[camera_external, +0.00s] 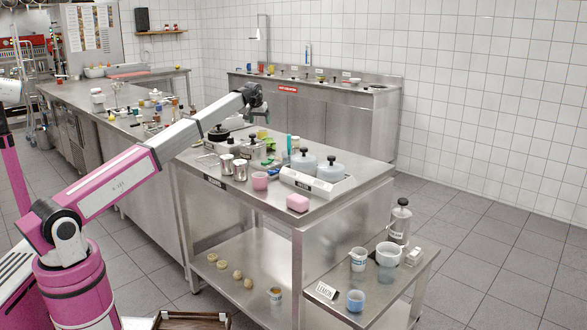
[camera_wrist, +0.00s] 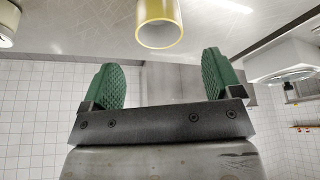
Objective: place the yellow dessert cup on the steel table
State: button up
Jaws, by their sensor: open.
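In the wrist view a yellow dessert cup (camera_wrist: 158,26) shows at the top middle, cut off by the picture's edge, with its pale open rim facing my side. It sits beyond and between the fingertips of my gripper (camera_wrist: 160,72), whose green-padded fingers are wide apart and empty. In the external view my gripper (camera_external: 257,103) is above the back of the front steel table (camera_external: 345,196). A small yellow thing (camera_external: 262,134) lies below it on that table; I cannot tell whether it is the same cup.
The table holds steel cups (camera_external: 240,170), a pink cup (camera_external: 260,181), a pink block (camera_external: 298,202) and a white unit with two lidded pots (camera_external: 318,184). A lower side table (camera_external: 365,300) stands at the right. The table's front right is mostly clear.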

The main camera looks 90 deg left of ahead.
jog(key=shift+v, duration=1.6)
